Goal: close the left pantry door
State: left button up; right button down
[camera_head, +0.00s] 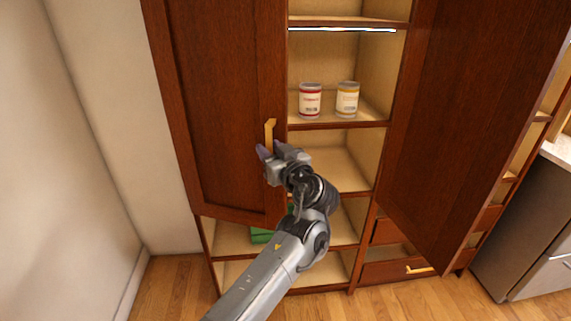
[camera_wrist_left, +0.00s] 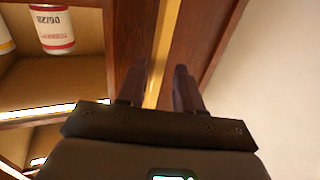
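The left pantry door (camera_head: 225,80) is dark reddish-brown wood and stands partly open, covering the left part of the pantry. Its upright yellow handle (camera_head: 269,131) is near its right edge. My left gripper (camera_head: 270,150) is at the lower end of this handle. In the left wrist view, the handle (camera_wrist_left: 166,40) runs between the two dark fingertips (camera_wrist_left: 160,85), which stand apart on either side of it. Whether either finger touches the handle cannot be told. My right gripper is not in view.
The right pantry door (camera_head: 465,90) stands wide open. A red-labelled can (camera_head: 310,101) and a yellow-labelled can (camera_head: 347,100) stand on a shelf. A green object (camera_head: 262,236) sits low inside, partly hidden. A pale wall (camera_head: 80,110) is at the left.

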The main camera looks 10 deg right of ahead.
pick_arm(q)
jog(key=p+v, duration=0.1)
jog(key=v, duration=0.8)
